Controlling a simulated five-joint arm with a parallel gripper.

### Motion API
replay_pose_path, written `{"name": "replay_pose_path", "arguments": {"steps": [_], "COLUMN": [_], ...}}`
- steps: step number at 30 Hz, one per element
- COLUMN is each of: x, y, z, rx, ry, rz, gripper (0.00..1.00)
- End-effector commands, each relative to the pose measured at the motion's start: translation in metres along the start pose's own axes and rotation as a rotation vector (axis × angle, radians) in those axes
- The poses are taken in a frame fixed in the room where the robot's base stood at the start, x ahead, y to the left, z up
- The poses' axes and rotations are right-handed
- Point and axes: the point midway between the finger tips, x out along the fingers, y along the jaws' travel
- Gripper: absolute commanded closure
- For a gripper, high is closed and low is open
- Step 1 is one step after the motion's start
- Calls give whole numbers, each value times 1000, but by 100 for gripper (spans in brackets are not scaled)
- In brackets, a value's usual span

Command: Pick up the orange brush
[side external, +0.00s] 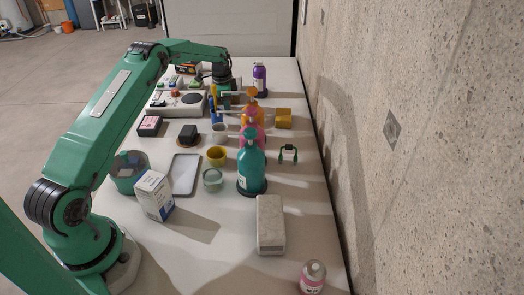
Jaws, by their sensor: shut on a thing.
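The orange brush (284,118) shows its blocky orange head to the right of the pump bottles, close to the table's right edge. Its thin pale handle runs left behind the bottles toward my gripper (224,104). My gripper points down over the far half of the table and is shut on the brush by its handle. The fingertips are small and partly hidden by things in front. I cannot tell whether the brush is clear of the table.
Orange, pink and teal (252,168) pump bottles stand in a row in front of the brush. A purple bottle (259,77) stands behind. A white organiser (175,103) lies left of my gripper. A concrete wall (420,150) rises at the right. The front right has a grey block (270,225).

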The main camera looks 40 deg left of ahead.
Motion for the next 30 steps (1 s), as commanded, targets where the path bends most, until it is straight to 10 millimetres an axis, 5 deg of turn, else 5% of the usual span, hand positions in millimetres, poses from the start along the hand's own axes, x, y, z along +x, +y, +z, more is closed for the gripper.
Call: {"name": "replay_pose_path", "arguments": {"steps": [8,22,30], "x": [-17,-84,-99], "y": [-3,-13,-14], "z": [-2,-6,-7], "rx": [0,0,0], "ry": [1,1,0], "rz": [-2,-3,0], "gripper": [85,85,85]}}
